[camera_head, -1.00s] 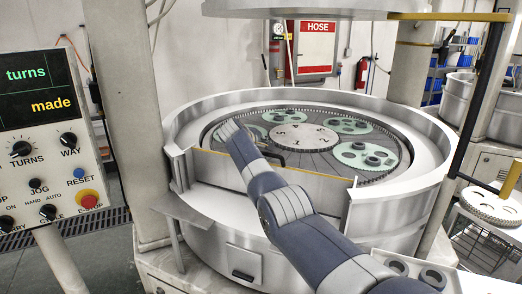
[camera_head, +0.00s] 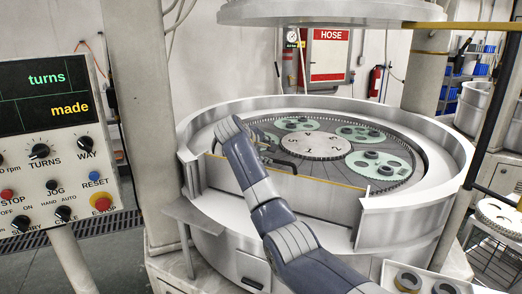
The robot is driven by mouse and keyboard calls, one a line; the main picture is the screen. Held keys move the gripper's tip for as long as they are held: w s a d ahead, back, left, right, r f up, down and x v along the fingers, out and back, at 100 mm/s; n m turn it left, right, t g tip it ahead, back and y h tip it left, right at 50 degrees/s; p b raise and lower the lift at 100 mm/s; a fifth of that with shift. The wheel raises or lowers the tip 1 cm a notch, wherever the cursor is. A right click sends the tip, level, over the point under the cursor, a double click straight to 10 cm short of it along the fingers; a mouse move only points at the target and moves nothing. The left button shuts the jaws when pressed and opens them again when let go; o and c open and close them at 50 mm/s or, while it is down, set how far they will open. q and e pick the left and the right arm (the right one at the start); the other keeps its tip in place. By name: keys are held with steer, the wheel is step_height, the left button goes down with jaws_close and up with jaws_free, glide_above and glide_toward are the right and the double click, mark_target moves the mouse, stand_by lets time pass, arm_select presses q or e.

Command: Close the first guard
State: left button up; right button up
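The lapping machine's round metal tub (camera_head: 225,236) has a gap in its front wall. A flat guard panel (camera_head: 315,194) with a yellow top edge stands upright across this gap. I cannot tell whether it is fully shut or latched. My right arm reaches over the panel from the bottom and hides part of its left half. My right gripper (camera_head: 281,160) shows only as a small dark part just behind the panel's top edge. Its fingers are mostly hidden, so I cannot tell whether it grips or touches the panel. My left gripper is not in view.
Inside the tub are green carriers (camera_head: 378,166) with dark rings and a pale centre disc (camera_head: 312,146). A control panel (camera_head: 50,150) stands at left. A yellow-topped bar (camera_head: 468,25) crosses upper right. A tray with rings (camera_head: 425,280) lies at bottom right.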

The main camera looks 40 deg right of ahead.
steer(key=shift+v, duration=1.6)
steer(key=shift+f, duration=0.15)
